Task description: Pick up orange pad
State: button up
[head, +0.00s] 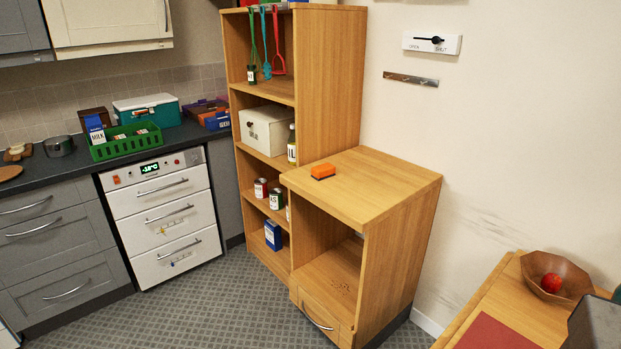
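The orange pad (323,171) is a small block, orange on top with a dark lower layer. It lies flat on the top of the low wooden cabinet (385,184), near its left side, close to the tall shelf. Nothing covers it and nothing touches it from above. My gripper is not in view.
A tall wooden shelf (336,75) with jars, cans and a white box (267,130) stands left of the cabinet. A wooden table (515,306) with a bowl (557,278) holding a red ball is at the lower right. The patterned floor (215,315) in front is clear.

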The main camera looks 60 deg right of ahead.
aim_at(325, 171)
jog(key=z, duration=0.15)
jog(key=i, duration=0.95)
jog(key=u, duration=0.05)
